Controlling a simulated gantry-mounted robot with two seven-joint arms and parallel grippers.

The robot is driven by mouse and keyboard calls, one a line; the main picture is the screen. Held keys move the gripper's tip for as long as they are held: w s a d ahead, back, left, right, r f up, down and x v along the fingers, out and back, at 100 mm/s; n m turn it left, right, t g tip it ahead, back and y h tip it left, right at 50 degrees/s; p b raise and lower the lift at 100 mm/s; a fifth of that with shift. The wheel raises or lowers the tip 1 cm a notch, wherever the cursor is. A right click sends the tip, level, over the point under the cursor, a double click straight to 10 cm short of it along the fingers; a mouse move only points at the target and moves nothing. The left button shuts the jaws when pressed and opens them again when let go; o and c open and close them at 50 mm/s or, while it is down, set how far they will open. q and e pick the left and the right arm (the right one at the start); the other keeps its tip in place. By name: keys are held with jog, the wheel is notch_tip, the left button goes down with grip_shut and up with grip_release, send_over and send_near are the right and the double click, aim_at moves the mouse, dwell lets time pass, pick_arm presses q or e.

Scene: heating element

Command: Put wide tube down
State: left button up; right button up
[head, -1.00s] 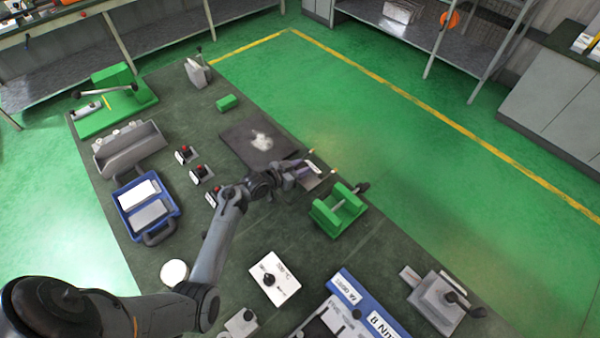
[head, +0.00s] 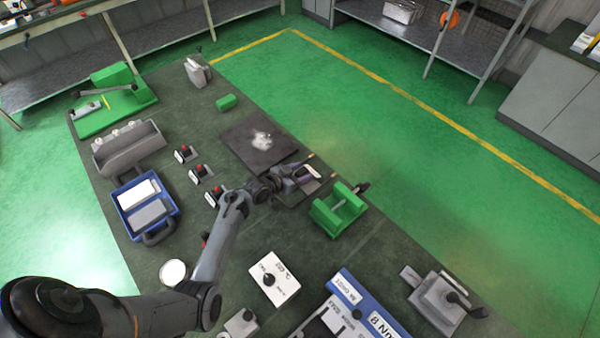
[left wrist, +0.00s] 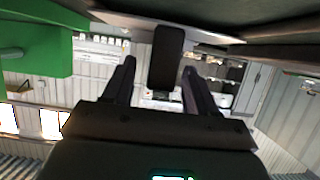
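My left gripper (head: 310,170) is at the right edge of the bench, between the dark square plate and the green fixture. In the left wrist view, its two fingers (left wrist: 160,72) are spread. A dark, round-ended upright piece (left wrist: 167,52), which looks like the wide tube, stands between them with a visible gap on each side. It reaches up to a dark surface at the top of that view. In the head view the tube cannot be told apart from the gripper. My right gripper is not in view.
The green fixture (head: 338,210) stands close to the right of the gripper; its green also shows in the wrist view (left wrist: 35,40). A dark square plate (head: 240,138) with a pale patch lies behind. Red-button switches (head: 200,173) and a blue tray (head: 122,190) are left. A white control box (head: 273,279) is nearer.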

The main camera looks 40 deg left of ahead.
pick_arm(q)
jog(key=shift+r, duration=0.1)
jog(key=shift+s+r+p, duration=0.25)
jog(key=shift+r+p, duration=0.1)
jog(key=shift+p, duration=0.25)
jog(key=p+v, duration=0.8)
jog(key=v, duration=0.1)
jog(key=shift+s+a, duration=0.15)
jog(key=shift+s, duration=0.05)
jog(key=s+d+r+g, duration=0.3)
jog(key=s+d, duration=0.3)
jog(key=s, duration=0.2)
jog(key=s+d+r+g+y+p, duration=0.1)
jog(key=s+d+r+g, duration=0.2)
jog(key=s+d+r, duration=0.3)
jog(key=s+d+r+g, duration=0.3)
jog(key=s+d+r, duration=0.2)
jog(key=s, duration=0.5)
jog(key=shift+s+d+g+y+p, duration=0.2)
jog(key=shift+d+g+y+p, duration=0.1)
jog(key=shift+d+y+p, duration=0.1)
jog(key=shift+r, duration=0.1)
